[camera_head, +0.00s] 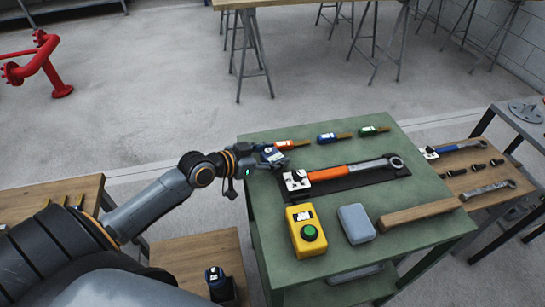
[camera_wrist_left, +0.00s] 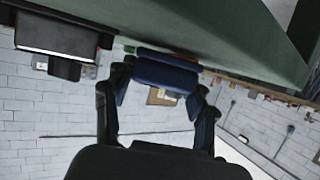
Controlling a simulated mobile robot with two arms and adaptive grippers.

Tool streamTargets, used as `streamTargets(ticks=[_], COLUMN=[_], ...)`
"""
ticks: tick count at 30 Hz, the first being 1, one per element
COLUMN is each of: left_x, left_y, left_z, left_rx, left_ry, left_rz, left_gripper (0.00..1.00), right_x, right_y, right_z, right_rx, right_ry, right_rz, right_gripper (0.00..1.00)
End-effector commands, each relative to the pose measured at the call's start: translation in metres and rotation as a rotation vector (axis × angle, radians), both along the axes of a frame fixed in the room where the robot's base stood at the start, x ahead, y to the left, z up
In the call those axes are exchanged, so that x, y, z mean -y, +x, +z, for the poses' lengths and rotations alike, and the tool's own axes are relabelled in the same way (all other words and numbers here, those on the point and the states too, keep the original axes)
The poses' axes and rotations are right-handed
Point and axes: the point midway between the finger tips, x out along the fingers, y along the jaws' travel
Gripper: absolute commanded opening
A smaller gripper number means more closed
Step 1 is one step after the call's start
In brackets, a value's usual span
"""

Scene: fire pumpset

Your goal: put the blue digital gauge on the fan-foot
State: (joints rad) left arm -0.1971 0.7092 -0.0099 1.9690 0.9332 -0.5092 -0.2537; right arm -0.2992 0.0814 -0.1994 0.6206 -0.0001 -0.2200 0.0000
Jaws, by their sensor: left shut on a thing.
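My left gripper (camera_head: 262,158) is at the left edge of the green table, near its far left corner. It is shut on a dark blue thing with a pale patch, which I take for the blue digital gauge (camera_head: 272,155). In the left wrist view the gauge (camera_wrist_left: 167,74) is a blue block between the two fingers (camera_wrist_left: 160,100), beside the green tabletop. Its face is not readable. I cannot tell for sure which thing is the fan-foot. My right gripper is not in view.
Red pipework (camera_head: 42,62) stands far left.

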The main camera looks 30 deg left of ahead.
Motion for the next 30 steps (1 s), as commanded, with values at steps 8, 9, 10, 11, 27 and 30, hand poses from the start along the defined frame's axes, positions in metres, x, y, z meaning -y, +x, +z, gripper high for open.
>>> streamTargets(ticks=[8,9,10,11,27,30], left_x=[0.000,0.000,0.000,0.000,-0.001,-0.005], left_y=[0.001,0.001,0.001,0.001,-0.001,-0.010], left_z=[-0.004,-0.004,-0.005,-0.006,-0.004,-0.002], left_rx=[0.007,0.006,0.006,0.006,0.001,0.001], left_ry=[0.001,0.001,0.001,0.001,0.002,0.005], left_rz=[0.001,0.000,0.000,0.000,0.000,0.000], left_gripper=[0.06,0.06,0.06,0.06,0.79,0.79], right_x=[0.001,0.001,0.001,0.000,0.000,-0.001], right_y=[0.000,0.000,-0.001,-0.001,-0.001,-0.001], right_z=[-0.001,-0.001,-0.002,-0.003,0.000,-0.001], right_rx=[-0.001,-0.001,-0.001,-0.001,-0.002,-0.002], right_ry=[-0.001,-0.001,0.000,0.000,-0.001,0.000], right_rz=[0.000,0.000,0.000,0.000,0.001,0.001], right_gripper=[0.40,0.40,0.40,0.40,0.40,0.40])
